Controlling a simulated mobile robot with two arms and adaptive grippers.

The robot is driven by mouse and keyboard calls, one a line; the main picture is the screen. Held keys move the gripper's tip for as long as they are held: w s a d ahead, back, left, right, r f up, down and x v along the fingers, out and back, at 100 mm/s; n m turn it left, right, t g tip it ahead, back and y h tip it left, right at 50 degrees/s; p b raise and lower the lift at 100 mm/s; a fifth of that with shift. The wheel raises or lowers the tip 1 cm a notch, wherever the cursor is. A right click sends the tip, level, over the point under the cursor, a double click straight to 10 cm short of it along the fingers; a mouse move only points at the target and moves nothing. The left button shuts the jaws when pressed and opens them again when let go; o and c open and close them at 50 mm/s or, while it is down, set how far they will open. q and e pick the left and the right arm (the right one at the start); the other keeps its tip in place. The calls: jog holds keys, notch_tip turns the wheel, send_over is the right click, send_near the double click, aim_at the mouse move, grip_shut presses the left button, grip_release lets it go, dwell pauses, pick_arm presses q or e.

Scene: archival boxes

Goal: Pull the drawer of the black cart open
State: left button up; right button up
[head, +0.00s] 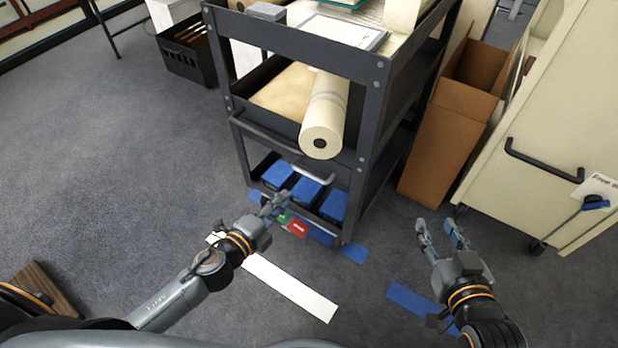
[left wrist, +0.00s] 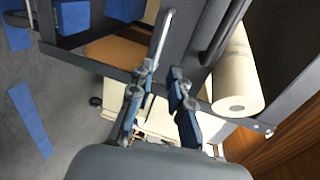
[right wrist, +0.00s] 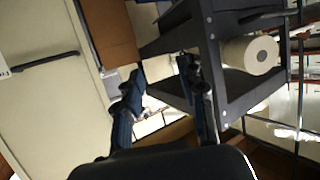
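The black cart (head: 368,115) stands at the centre of the head view. Its low drawer holds several blue boxes (head: 307,189) and has a silver bar handle (head: 313,172) on its front. My left gripper (head: 275,201) is open and empty, low in front of the drawer's left part. In the left wrist view, a silver bar (left wrist: 161,38) lies just beyond the open left fingertips (left wrist: 162,74); I cannot tell whether they touch. My right gripper (head: 438,228) is open and empty above the floor, right of the cart.
A paper roll (head: 322,125) sticks out of the cart's middle shelf above the drawer. A cardboard box (head: 455,125) and a cream cabinet (head: 535,130) stand at the right. Blue and white strips (head: 290,288) lie on the floor.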

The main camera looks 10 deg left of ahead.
pick_arm(q)
send_near(309, 175)
jog(key=w, duration=0.3)
jog(key=shift+s+d+f+b+x, duration=0.15)
jog(key=shift+b+x, duration=0.1)
jog(key=shift+x, duration=1.05)
jog(key=shift+d+f+b+x, duration=0.1)
jog(key=shift+f+b+x, duration=0.15)
jog(key=shift+x, duration=1.05)
jog(key=shift+s+d+f+b+x, duration=0.1)
jog(key=shift+b+x, duration=0.2)
jog(key=shift+x, duration=1)
pick_arm(e)
notch_tip(309, 175, up, 7)
jog(key=w+a+t+y, duration=0.1)
jog(key=w+t, duration=0.1)
jog(key=t, duration=0.2)
jog(key=shift+a+y, duration=0.3)
pick_arm(q)
jog(key=shift+c, duration=0.2)
pick_arm(e)
jog(key=shift+f+t, duration=0.1)
jog(key=shift+t, duration=0.2)
pick_arm(q)
grip_shut()
